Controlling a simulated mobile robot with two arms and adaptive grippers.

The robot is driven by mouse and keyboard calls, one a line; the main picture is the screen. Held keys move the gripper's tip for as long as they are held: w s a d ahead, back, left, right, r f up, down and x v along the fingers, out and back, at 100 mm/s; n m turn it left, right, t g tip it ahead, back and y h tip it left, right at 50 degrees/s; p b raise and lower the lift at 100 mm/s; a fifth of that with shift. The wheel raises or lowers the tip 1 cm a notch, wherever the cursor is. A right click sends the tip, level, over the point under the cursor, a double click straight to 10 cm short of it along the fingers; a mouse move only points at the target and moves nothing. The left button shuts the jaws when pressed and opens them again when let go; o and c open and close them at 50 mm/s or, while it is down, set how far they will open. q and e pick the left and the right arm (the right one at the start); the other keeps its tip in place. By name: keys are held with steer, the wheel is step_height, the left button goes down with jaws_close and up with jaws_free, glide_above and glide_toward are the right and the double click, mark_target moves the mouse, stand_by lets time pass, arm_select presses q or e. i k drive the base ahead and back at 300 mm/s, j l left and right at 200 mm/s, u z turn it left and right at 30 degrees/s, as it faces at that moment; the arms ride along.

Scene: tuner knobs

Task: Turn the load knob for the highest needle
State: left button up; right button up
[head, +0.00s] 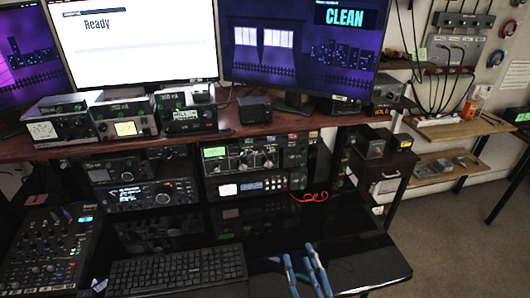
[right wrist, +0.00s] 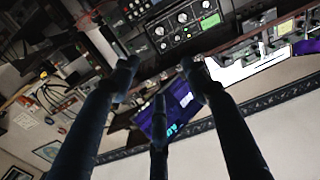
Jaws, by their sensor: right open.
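A black tuner unit (head: 240,155) with a lit green display (head: 214,152) and several round knobs (head: 242,156) sits in the rack under the shelf. The knob labels and any needle are too small to read, so I cannot tell which knob is the load knob. In the right wrist view, a panel with several pale round knobs (right wrist: 182,18) shows tilted beyond the fingers. My right gripper (head: 308,262) is open and empty above the front of the black desk, well short of the tuner and apart from it. Its blue fingers also show in the right wrist view (right wrist: 160,76). My left gripper is not in view.
A radio (head: 150,195) stands left of the tuner, and a unit with a lit small screen (head: 250,187) sits below it. A keyboard (head: 178,270) and mixer (head: 45,250) occupy the desk's left. A red cable (head: 312,197) lies near the rack. The glossy desk between is clear.

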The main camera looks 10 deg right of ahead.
mark_target(266, 160)
steer(key=i, duration=1)
